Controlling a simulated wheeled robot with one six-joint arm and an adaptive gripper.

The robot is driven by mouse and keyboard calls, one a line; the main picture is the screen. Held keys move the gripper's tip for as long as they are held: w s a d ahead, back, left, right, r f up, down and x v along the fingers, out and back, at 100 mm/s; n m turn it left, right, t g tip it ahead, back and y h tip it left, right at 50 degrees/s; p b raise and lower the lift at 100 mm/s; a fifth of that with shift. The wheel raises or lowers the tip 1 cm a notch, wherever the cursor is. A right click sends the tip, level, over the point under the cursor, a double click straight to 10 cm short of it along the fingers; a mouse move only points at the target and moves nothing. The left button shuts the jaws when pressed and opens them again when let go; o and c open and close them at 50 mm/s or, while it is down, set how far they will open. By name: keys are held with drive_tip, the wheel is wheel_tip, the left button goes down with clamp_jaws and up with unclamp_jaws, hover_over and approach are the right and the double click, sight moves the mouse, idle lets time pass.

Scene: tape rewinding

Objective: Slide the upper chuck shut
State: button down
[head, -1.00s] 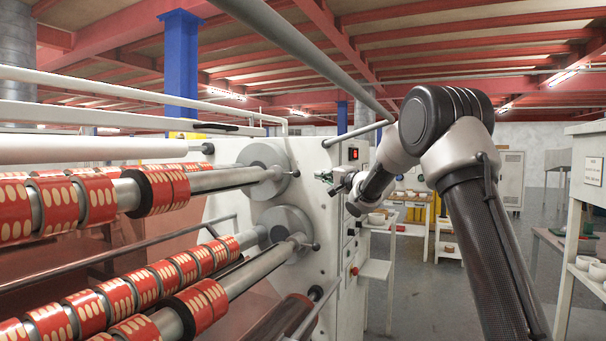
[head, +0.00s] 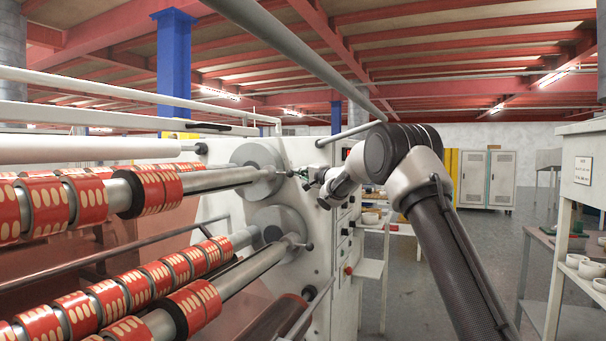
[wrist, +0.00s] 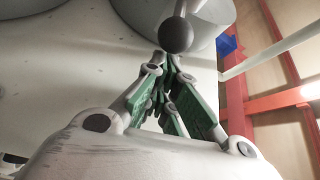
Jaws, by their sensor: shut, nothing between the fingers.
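The upper chuck (head: 258,157) is a grey disc on the pale machine side panel. The upper shaft (head: 220,179) runs into it from the left. A short lever with a dark ball knob (head: 290,174) sticks out at the chuck's right; the knob also shows large at the top of the wrist view (wrist: 175,36). My gripper (head: 309,177) is just right of this knob in the head view. In the wrist view my green-padded fingers (wrist: 160,66) are together and empty, just below the knob. Whether they touch it, I cannot tell.
The lower chuck (head: 268,221), with its own knob (head: 309,246), sits below. Red-and-cream tape rolls (head: 150,190) line both shafts. A small shelf (head: 367,268) juts from the panel's right.

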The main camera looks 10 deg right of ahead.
sight(290, 172)
drive_tip(key=s+a, duration=0.1)
drive_tip(key=s, duration=0.1)
drive_tip(key=s+a, duration=0.2)
drive_tip(key=shift+s+a, duration=0.2)
drive_tip(key=shift+s, duration=0.15)
drive_tip(key=shift+f, duration=0.1)
